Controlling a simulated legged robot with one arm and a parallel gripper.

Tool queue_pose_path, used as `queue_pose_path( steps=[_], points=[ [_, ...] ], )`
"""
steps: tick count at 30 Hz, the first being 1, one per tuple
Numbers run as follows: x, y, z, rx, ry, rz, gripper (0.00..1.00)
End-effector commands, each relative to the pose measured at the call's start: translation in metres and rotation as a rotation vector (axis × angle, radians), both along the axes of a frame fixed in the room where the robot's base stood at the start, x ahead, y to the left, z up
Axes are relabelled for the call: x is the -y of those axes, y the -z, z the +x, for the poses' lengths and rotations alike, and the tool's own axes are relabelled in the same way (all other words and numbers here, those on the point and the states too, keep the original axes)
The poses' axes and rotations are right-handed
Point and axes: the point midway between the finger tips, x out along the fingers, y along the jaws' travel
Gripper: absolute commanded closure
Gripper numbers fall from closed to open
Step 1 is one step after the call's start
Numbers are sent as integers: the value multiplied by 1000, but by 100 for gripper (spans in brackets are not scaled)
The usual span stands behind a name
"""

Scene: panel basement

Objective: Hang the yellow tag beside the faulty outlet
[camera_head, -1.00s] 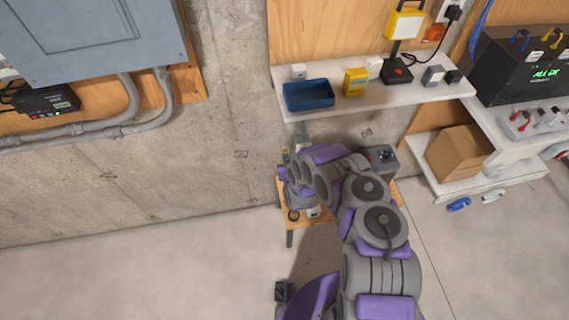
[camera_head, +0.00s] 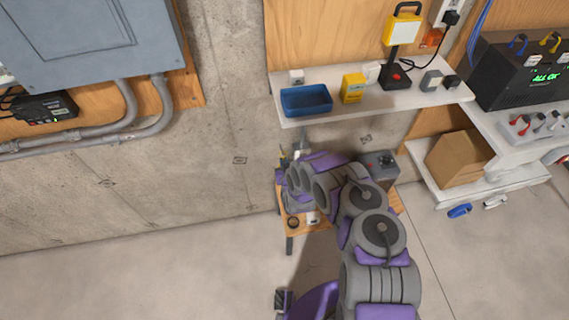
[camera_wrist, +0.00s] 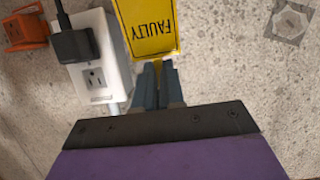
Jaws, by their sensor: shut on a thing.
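My gripper (camera_wrist: 157,72) is shut on the yellow tag (camera_wrist: 150,28), at the tag's near edge in the wrist view. The tag reads "FAULTY", upside down there. A white outlet (camera_wrist: 97,78) is just left of the tag in the wrist view, with a black plug (camera_wrist: 73,45) in one socket and the other socket open. I cannot tell whether the tag touches the wall.
An orange device (camera_wrist: 25,30) lies left of the outlet, and a grey plate (camera_wrist: 290,20) is at the upper right. A white shelf (camera_head: 330,115) with a blue tray (camera_head: 306,100) is above my arm. A small wooden stand (camera_head: 292,222) is under the arm. Floor at left is clear.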

Motion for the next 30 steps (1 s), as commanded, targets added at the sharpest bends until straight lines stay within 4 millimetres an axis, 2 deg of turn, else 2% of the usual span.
queue_pose_path(
  steps=[5,6,15,24,30],
  points=[
    [0,0,0,0,0,0,100],
    [0,0,0,0,0,0,90],
    [2,0,0,0,1,2,62],
    [0,0,-2,-1,0,0,62],
    [4,-8,-18,0,0,0,62]
  ],
)
